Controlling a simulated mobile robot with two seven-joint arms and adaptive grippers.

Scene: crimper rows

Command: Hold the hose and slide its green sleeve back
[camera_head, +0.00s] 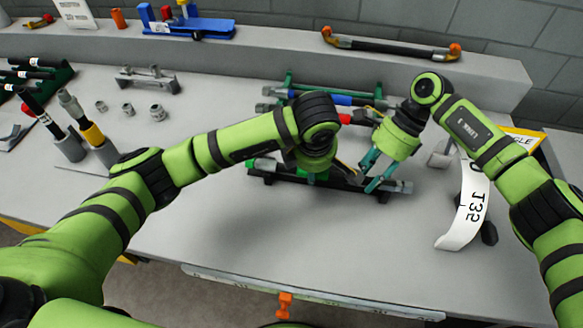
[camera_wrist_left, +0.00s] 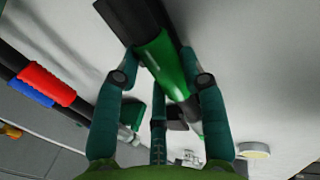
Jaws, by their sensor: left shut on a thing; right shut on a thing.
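The front hose (camera_head: 342,182) is dark and lies in a low black holder on the bench in the head view. Its green sleeve (camera_head: 319,176) shows under my left wrist, mostly hidden by it. The exact finger contact is small there.
Behind lie more hoses with a blue sleeve (camera_head: 335,99) and a red sleeve; the red sleeve (camera_wrist_left: 47,84) is close in the left wrist view. A curled white label (camera_head: 466,212) stands at right. Stands with tools (camera_head: 92,134) are at left. The front bench is clear.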

